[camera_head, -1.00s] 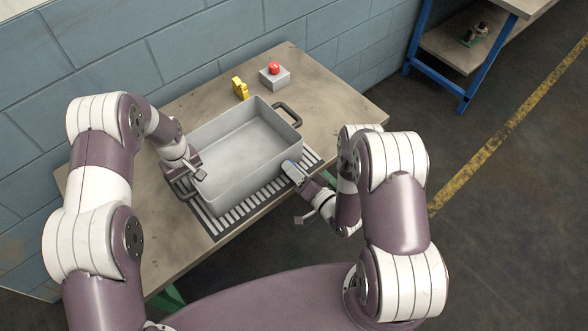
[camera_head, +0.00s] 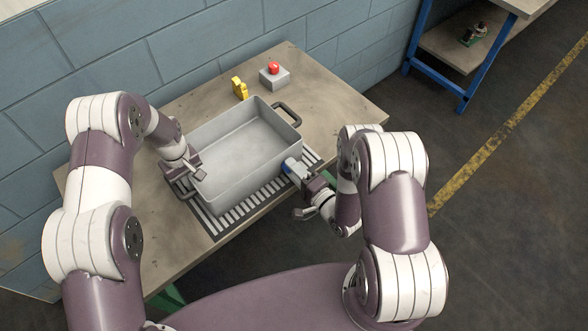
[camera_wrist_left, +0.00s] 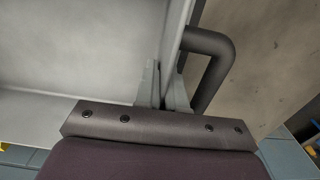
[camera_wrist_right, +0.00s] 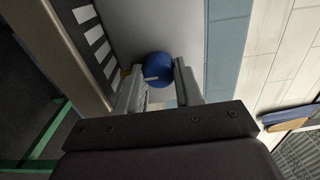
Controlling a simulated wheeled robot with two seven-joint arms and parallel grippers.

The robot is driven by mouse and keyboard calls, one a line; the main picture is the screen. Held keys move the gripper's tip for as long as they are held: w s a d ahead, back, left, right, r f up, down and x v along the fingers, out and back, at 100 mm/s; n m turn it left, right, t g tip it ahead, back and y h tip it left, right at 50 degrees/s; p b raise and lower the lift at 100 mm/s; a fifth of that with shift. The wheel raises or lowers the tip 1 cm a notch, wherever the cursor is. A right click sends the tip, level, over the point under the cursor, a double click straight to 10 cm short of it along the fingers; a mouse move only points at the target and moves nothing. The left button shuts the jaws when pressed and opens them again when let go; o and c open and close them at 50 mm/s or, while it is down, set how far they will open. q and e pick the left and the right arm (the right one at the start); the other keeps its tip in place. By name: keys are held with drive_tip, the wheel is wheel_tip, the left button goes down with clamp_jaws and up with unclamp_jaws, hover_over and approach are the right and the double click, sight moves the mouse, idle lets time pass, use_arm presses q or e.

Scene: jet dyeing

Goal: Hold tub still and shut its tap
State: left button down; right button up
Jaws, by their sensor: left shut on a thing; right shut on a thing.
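The grey rectangular tub (camera_head: 240,155) stands on a striped drain mat (camera_head: 232,213) on the table. My left gripper (camera_head: 194,172) is shut on the tub's left end wall, beside a dark handle; the wall (camera_wrist_left: 172,50) and the handle (camera_wrist_left: 213,62) show in the left wrist view. The blue tap (camera_head: 290,165) is on the tub's near side toward the right. My right gripper (camera_head: 296,170) is shut on it; in the right wrist view the round blue tap knob (camera_wrist_right: 160,69) with a pale mark sits between the fingers. Gripper parts hide some of the tap.
A yellow object (camera_head: 239,88) and a red button on a grey box (camera_head: 274,75) stand behind the tub. The tub's other handle (camera_head: 287,113) is free at the right. The table (camera_head: 340,108) is clear on the right, with a wall behind.

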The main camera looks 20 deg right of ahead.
idle(0.4)
drive_tip(key=o, duration=1.1)
drive_tip(key=shift+c, duration=0.2)
drive_tip(key=v, duration=1.2)
use_arm(q)
drive_tip(key=c, duration=1.1)
unclamp_jaws()
drive_tip(key=shift+c, duration=0.2)
drive_tip(key=shift+r, duration=0.1)
